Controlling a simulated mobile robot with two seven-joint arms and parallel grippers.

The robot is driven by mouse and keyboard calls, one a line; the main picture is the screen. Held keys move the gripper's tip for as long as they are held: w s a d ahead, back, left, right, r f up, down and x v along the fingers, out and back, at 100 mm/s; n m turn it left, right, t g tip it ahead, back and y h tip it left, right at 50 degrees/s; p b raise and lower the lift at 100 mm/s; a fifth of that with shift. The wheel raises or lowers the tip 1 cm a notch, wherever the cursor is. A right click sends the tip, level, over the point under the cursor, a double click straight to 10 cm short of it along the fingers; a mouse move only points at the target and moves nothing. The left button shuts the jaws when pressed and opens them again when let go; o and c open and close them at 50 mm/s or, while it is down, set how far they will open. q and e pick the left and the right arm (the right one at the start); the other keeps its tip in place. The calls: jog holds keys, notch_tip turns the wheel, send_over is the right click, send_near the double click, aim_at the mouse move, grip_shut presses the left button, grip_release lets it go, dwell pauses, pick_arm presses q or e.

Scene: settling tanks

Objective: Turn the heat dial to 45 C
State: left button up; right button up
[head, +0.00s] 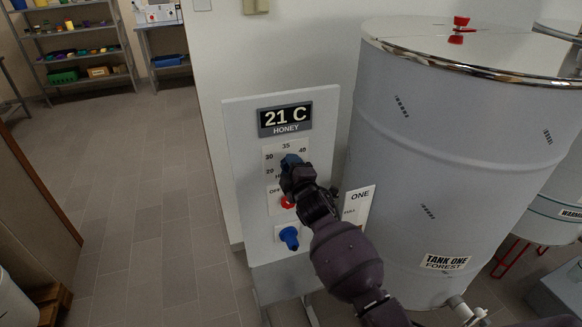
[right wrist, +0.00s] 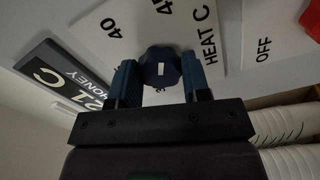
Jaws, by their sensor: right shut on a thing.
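Which number the dial points to I cannot tell. The display (head: 285,118) reads 21 C HONEY. My left gripper is not in view.
Below the dial on the same panel (head: 240,160) are a red knob (head: 287,202) by an OFF label and a blue knob (head: 289,237). The large steel tank (head: 440,150), labelled TANK ONE FOREST, stands close on the right. Open tiled floor (head: 150,190) lies to the left.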

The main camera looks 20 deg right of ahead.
jog(key=shift+f+m, duration=0.1)
jog(key=shift+m, duration=0.2)
dwell(0.4)
jog(key=o, duration=0.9)
jog(key=shift+s, duration=0.1)
jog(key=s, duration=1)
jog(key=shift+s+d, duration=0.15)
jog(key=shift+s, duration=0.2)
